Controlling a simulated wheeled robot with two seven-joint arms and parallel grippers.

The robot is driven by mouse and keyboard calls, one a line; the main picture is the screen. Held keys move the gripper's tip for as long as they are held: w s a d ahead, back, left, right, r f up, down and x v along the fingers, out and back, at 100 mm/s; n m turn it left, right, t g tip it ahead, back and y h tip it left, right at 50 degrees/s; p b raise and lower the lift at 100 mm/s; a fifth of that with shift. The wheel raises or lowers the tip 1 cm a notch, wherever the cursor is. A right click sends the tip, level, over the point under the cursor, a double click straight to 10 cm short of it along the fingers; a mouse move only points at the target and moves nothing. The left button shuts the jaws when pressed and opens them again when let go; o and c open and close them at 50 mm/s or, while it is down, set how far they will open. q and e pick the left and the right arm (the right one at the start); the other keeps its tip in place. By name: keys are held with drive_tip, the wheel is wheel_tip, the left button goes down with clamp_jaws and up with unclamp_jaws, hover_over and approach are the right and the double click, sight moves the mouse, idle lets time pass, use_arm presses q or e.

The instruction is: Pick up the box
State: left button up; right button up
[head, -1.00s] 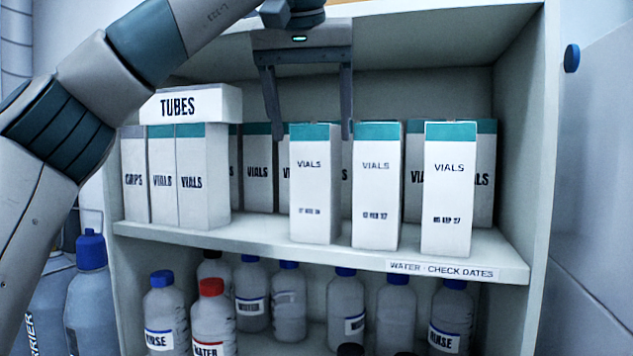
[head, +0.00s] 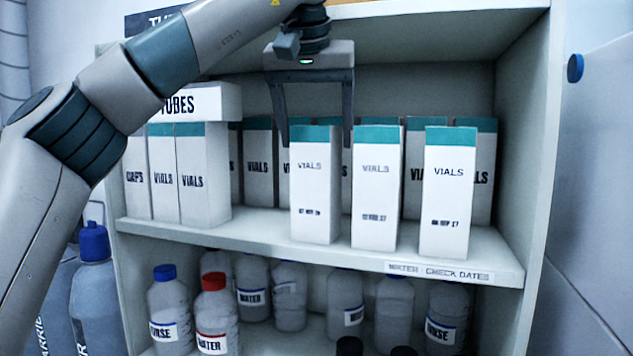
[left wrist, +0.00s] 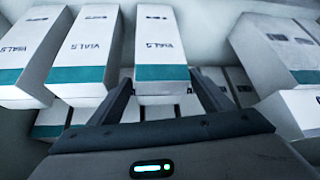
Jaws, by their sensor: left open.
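Three white VIALS boxes with teal tops stand upright in front on the upper shelf: a left one (head: 315,190), a middle one (head: 376,195) and a right one (head: 448,195). The task does not say which box. My left gripper (head: 316,143) is open and points down at the left front box, its fingertips near the top edge, one on either side. In the left wrist view, the fingers (left wrist: 165,88) flank the teal end of that box (left wrist: 158,35), which appears upside down. I cannot tell whether the fingers touch it. My right gripper is not in view.
More VIALS boxes (head: 258,165) stand behind. A TUBES box (head: 205,101) lies on top of boxes at the left. The middle front box stands close to the right finger. Bottles (head: 290,300) fill the lower shelf. The shelf's right side wall (head: 535,150) bounds the space.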

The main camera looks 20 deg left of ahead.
use_arm(q)
drive_tip(key=c, duration=1.5)
drive_tip(key=shift+r, duration=0.15)
drive_tip(key=shift+r+b, duration=0.35)
drive_tip(key=shift+r, duration=0.05)
drive_tip(key=shift+s+b, duration=0.2)
drive_tip(key=shift+b, duration=0.1)
drive_tip(key=s+d+b, duration=0.3)
drive_tip(key=s+b, duration=0.3)
drive_tip(key=s, duration=1.1)
drive_tip(key=shift+s+r+b, duration=0.15)
drive_tip(key=shift+r+b, duration=0.05)
drive_tip(key=shift+b, duration=0.15)
